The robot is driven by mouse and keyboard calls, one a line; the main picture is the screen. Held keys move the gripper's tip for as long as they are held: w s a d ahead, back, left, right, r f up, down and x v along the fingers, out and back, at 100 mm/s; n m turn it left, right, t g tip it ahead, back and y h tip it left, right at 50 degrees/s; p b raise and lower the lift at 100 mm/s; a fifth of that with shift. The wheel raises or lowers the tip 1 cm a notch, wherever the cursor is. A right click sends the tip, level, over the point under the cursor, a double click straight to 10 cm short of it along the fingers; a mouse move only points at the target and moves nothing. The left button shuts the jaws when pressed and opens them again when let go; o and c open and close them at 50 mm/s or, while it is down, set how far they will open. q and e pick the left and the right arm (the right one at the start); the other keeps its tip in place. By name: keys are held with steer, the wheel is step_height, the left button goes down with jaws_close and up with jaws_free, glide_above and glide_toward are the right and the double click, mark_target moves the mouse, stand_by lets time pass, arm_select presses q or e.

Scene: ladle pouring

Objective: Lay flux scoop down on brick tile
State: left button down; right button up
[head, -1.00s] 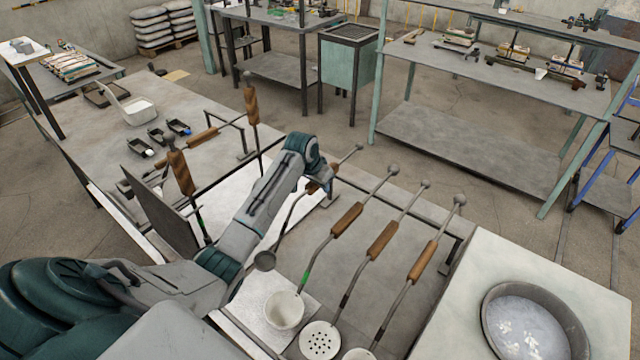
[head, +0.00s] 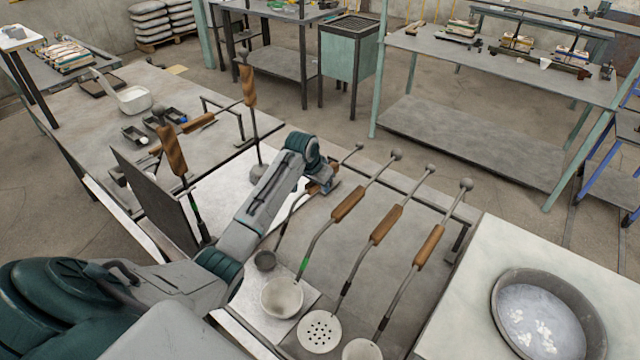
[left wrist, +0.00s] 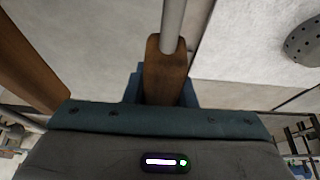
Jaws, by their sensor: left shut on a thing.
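My left gripper (head: 320,184) is shut on the brown wooden handle (head: 313,188) of a thin scoop, likely the flux scoop. Its small dark bowl (head: 265,261) hangs low, at the left of a white ladle bowl. Whether the bowl touches anything is unclear. A pale square plate (head: 266,323) lies under the white bowl; I cannot tell whether it is the brick tile. In the left wrist view the wooden handle (left wrist: 165,75) sits between the jaws, its metal shaft pointing up. My right gripper is out of view.
A white ladle (head: 282,296), a perforated skimmer (head: 319,331) and another ladle (head: 361,350) lean side by side, close to the held scoop. A round pan (head: 548,330) stands at the right. Upright wooden handles (head: 172,150) rise behind a dark panel (head: 150,195).

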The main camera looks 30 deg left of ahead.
arm_select(q)
steer(key=shift+f, duration=0.2)
stand_by(0.5)
steer(key=c, duration=1.1)
jaws_free()
steer(key=shift+f, duration=0.1)
steer(key=shift+s, duration=0.1)
steer(key=b+v, duration=0.2)
steer(key=v, duration=0.8)
steer(key=shift+r+b, duration=0.25)
steer(key=shift+b, duration=0.15)
steer(key=shift+r+p, duration=0.45)
steer(key=shift+r, duration=0.2)
step_height(320, 180, up, 6)
steer(key=p, duration=0.7)
steer(key=shift+s+r+p, duration=0.1)
steer(key=shift+p, duration=0.2)
